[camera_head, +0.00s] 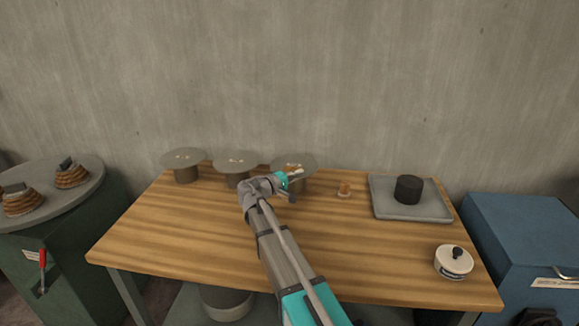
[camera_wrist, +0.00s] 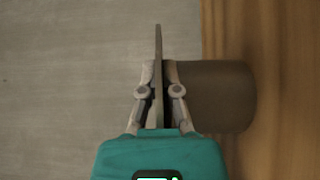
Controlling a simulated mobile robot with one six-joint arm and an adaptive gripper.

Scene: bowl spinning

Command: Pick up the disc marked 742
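Three grey discs stand on brown round stands along the back of the table: a left disc (camera_head: 183,158), a middle disc (camera_head: 235,161) and a right disc (camera_head: 306,160). Each has small marks on top, too small to read, so I cannot tell which is 742. My gripper (camera_head: 297,174) is at the near edge of the right disc and partly hides it. In the wrist view, this disc (camera_wrist: 158,45) shows edge-on between the fingers (camera_wrist: 160,76), which are close together on its two faces. The stand (camera_wrist: 215,95) is right beside it; any gap is unclear.
The wooden table (camera_head: 180,235) is mostly clear in front. A blue cabinet (camera_head: 530,235) stands at right.

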